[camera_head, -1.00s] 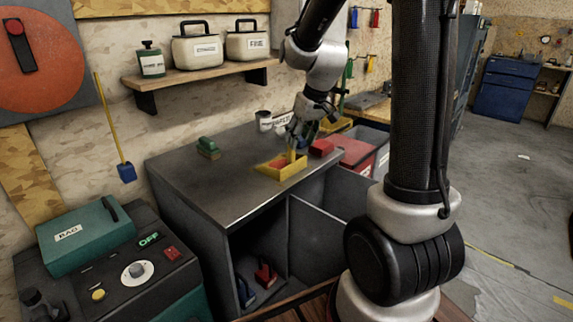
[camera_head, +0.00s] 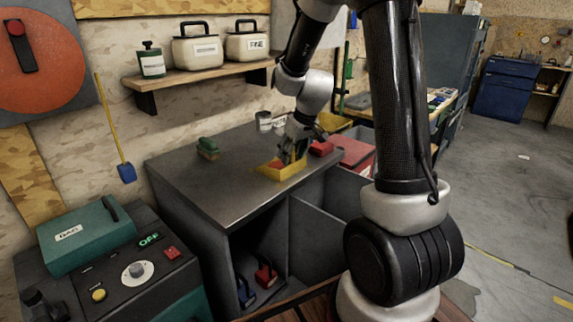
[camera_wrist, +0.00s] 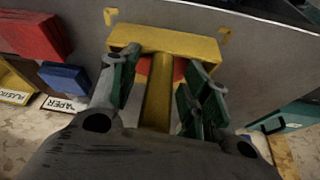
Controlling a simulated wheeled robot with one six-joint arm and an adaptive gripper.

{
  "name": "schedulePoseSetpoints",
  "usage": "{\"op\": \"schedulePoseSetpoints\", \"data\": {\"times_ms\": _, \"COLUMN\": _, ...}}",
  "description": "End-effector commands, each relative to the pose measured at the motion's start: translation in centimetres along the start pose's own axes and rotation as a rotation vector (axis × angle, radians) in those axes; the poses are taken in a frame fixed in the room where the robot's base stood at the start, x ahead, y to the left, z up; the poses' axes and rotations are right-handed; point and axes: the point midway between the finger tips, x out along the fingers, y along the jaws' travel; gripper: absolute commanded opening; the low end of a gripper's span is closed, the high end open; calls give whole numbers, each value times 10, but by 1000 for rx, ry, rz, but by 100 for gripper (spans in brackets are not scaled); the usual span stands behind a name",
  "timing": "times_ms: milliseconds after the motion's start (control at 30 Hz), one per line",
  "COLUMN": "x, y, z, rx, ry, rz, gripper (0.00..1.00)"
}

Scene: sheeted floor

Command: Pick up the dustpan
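The yellow dustpan (camera_head: 290,176) lies on the dark metal workbench top near its right end, with red showing inside it. In the wrist view the dustpan (camera_wrist: 195,43) has a yellow handle pointing toward me. My gripper (camera_head: 292,155) is down at the dustpan. In the wrist view my gripper (camera_wrist: 160,95) is open, with a green-padded finger on each side of the handle. Narrow gaps show between the fingers and the handle. The fingers hide part of the pan's red inside.
A green brush (camera_head: 207,148) lies on the bench (camera_head: 215,185) to the left, and a red block (camera_head: 321,148) sits just beyond the dustpan. Cups (camera_head: 265,121) stand at the back. A red bin (camera_head: 357,156) is right of the bench. The bench's front left is clear.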

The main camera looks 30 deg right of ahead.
Motion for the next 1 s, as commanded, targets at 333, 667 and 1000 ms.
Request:
{"op": "schedulePoseSetpoints", "data": {"times_ms": 333, "x": 0, "y": 0, "z": 0, "rx": 0, "ry": 0, "rz": 0, "gripper": 0}}
{"op": "schedulePoseSetpoints", "data": {"times_ms": 667, "x": -11, "y": 0, "z": -5, "rx": -3, "ry": 3, "rz": 0, "gripper": 0}}
{"op": "schedulePoseSetpoints", "data": {"times_ms": 1000, "x": -74, "y": 0, "z": -31, "rx": -1, "ry": 3, "rz": 2, "gripper": 0}}
